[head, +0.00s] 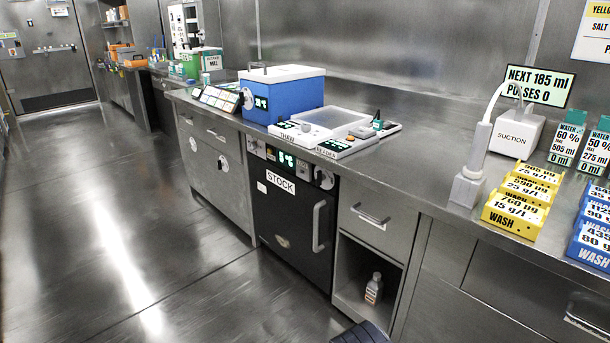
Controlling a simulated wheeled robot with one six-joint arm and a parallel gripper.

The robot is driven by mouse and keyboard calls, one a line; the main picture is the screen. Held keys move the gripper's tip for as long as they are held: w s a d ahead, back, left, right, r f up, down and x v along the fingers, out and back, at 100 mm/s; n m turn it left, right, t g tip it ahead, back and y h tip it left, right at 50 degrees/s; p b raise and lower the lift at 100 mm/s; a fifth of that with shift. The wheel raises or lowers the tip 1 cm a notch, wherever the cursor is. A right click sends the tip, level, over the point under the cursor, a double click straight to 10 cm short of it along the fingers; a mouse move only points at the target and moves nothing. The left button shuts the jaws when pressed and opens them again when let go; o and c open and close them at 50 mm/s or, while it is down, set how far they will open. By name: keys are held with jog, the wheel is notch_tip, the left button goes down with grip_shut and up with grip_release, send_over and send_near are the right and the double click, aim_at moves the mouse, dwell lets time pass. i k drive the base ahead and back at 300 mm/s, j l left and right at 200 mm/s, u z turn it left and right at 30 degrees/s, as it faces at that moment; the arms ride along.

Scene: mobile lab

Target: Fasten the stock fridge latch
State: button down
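The stock fridge (285,215) is a black-fronted unit under the steel counter, with a white STOCK label (281,182) on its door. The door looks flush with the front. A pale vertical handle (318,226) is on the door's right side. A round grey knob (324,179), possibly the latch, sits at the top right beside a green-lit display (287,160). I cannot tell whether it is fastened. A small oval plate (282,241) is low on the door.
The floor (150,250) left of the counter is clear. A drawer (370,215) and an open cubby with a bottle (374,288) are right of the fridge. A blue box (283,95), a reader (340,145) and a suction unit (515,135) stand on the counter.

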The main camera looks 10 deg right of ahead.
aim_at(319, 177)
jog(key=i+l+u, duration=0.15)
jog(key=i, duration=0.35)
jog(key=i+l+u, duration=0.15)
jog(key=i+l, duration=0.2)
jog(key=i, duration=0.15)
